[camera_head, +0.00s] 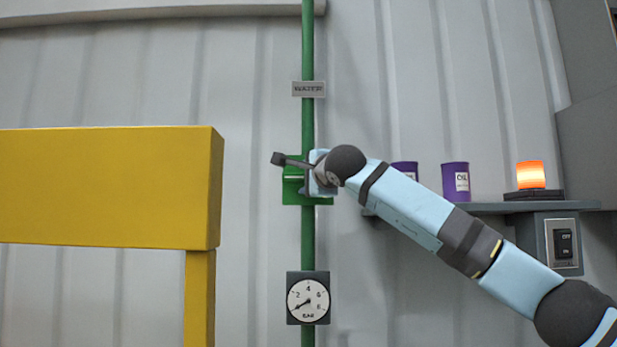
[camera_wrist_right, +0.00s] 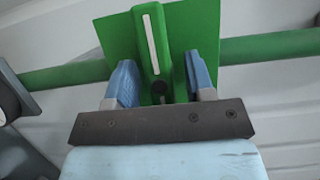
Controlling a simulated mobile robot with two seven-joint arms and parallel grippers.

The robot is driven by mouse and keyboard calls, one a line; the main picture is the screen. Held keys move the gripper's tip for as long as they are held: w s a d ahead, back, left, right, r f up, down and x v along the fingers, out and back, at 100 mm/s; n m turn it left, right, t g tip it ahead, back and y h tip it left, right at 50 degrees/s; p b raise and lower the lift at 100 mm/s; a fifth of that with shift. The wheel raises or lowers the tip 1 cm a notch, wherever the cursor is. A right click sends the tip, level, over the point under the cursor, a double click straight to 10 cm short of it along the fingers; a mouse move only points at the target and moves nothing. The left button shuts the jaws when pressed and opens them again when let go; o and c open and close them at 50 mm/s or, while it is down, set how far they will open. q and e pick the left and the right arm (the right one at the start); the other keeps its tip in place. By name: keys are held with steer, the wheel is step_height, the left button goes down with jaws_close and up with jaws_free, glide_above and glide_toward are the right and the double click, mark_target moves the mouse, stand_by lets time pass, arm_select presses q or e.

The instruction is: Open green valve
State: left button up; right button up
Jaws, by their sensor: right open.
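The green valve sits on a vertical green pipe (camera_head: 308,235) on the wall. Its green plate (camera_head: 291,192) shows partly behind my right gripper (camera_head: 305,186) in the head view. In the right wrist view the green handle (camera_wrist_right: 147,28), with a white stripe, runs across the line of the pipe (camera_wrist_right: 270,48). My right gripper (camera_wrist_right: 161,82) is open, with one blue finger on each side of the handle. I cannot tell whether either finger touches it. My left gripper is not in view.
A yellow beam (camera_head: 105,188) stands at the left. A gauge (camera_head: 308,299) is on the pipe below the valve, and a WATER sign (camera_head: 308,89) above. A shelf (camera_head: 490,208) at the right holds purple oil cans (camera_head: 456,182) and a lit orange lamp (camera_head: 531,175). A switch (camera_head: 563,244) is below.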

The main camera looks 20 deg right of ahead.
jaws_close()
